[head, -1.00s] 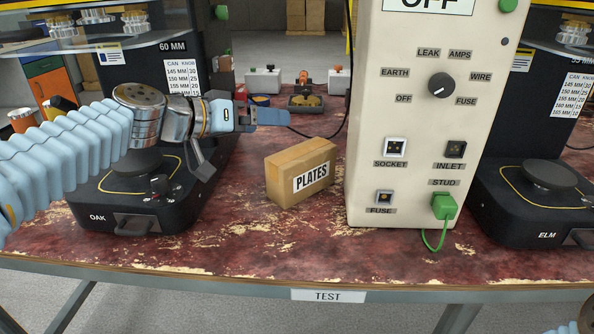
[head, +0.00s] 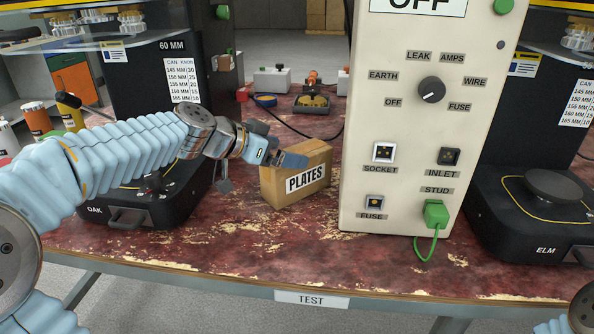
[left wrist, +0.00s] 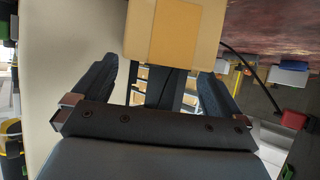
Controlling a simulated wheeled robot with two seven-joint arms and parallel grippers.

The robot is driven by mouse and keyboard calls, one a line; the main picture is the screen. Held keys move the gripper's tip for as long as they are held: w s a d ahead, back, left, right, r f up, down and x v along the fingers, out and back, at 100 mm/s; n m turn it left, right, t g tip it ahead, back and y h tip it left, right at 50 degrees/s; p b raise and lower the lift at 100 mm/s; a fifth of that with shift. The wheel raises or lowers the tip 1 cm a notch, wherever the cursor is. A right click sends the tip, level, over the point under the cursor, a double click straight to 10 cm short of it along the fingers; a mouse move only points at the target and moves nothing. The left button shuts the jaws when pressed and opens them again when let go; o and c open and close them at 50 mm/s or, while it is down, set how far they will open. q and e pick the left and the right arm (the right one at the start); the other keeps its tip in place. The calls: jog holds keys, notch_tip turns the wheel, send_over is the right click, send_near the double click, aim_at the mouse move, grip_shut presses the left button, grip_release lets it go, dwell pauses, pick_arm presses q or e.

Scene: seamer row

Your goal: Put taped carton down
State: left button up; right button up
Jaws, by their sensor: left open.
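The taped carton (head: 297,185), a brown box labelled PLATES, stands upright on the worn red bench top, just left of the cream test cabinet. My left gripper (head: 288,158) is at the carton's upper left, its finger overlapping the box in the head view. In the left wrist view the carton (left wrist: 140,30) shows at the top with a darker tape band, between the spread fingers of my open left gripper (left wrist: 155,68). Whether a finger touches the carton cannot be told. My right gripper is out of view.
The cream test cabinet (head: 410,130) stands close on the carton's right. The black OAK machine (head: 165,205) is on the left and the ELM machine (head: 530,215) on the right. Bare bench (head: 240,245) lies in front of the carton; a cable (head: 315,137) runs behind it.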

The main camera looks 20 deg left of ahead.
pick_arm(q)
jog(key=shift+x, duration=1.6)
jog(key=c, duration=1.8)
jog(key=shift+r, duration=0.1)
grip_shut()
jog(key=shift+r, duration=0.1)
